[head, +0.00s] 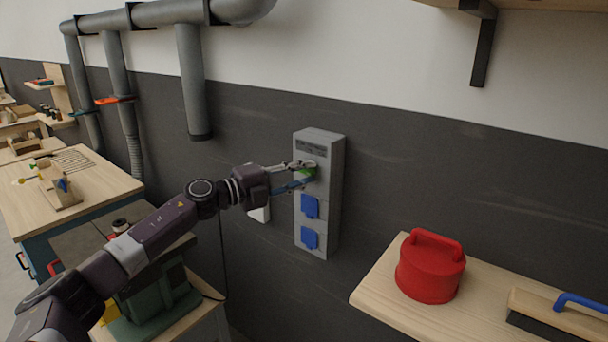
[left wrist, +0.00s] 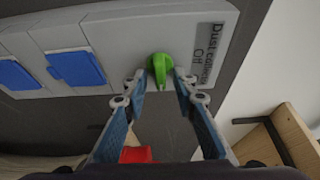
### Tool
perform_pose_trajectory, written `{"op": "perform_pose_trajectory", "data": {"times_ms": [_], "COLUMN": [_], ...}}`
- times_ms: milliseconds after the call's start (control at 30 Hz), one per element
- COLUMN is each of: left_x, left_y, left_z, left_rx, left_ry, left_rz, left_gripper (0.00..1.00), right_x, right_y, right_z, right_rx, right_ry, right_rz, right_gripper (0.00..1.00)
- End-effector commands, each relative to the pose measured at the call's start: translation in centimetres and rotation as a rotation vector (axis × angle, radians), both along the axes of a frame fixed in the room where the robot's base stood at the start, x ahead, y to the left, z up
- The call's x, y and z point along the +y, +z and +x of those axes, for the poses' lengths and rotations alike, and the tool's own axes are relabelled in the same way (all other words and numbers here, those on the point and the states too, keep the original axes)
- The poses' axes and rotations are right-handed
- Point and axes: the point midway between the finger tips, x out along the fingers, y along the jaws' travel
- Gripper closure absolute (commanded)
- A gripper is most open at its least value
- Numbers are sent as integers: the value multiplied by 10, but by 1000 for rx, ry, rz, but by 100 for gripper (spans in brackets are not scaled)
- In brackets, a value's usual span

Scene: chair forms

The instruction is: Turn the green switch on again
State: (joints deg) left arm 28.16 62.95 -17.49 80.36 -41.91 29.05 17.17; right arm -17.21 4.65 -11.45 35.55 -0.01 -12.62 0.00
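The green switch (head: 309,172) is a knob on the upper front of a grey wall box (head: 324,212). In the left wrist view the green switch (left wrist: 161,68) is near the top centre, beside a label reading "Dust collector" and "Off". My left gripper (head: 305,174) is at the switch, its blue fingers partly covering it in the head view. In the left wrist view the left gripper (left wrist: 161,77) has a fingertip on each side of the knob, with small gaps, and is not closed on it. My right gripper is not in view.
Two blue socket covers (head: 310,206) sit below the switch. A red lidded container (head: 430,268) and a blue-handled brush (head: 560,312) are on a wooden shelf at lower right. Grey pipes (head: 193,80) run along the wall. A workbench (head: 95,180) stands at left.

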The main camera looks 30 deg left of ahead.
Motion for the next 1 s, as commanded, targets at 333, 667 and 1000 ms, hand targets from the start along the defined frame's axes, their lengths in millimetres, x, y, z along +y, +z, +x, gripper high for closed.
{"op": "perform_pose_trajectory", "data": {"times_ms": [333, 667, 1000], "left_x": [1, 17, 33], "left_y": [0, -2, -2], "left_z": [-2, -32, -64], "left_rx": [0, 4, 4], "left_ry": [1, 0, 1], "left_rz": [-1, 0, -1], "left_gripper": [73, 73, 73], "right_x": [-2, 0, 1], "right_y": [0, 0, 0], "right_z": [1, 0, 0], "right_rx": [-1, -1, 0], "right_ry": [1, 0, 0], "right_rz": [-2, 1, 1], "right_gripper": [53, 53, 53]}}
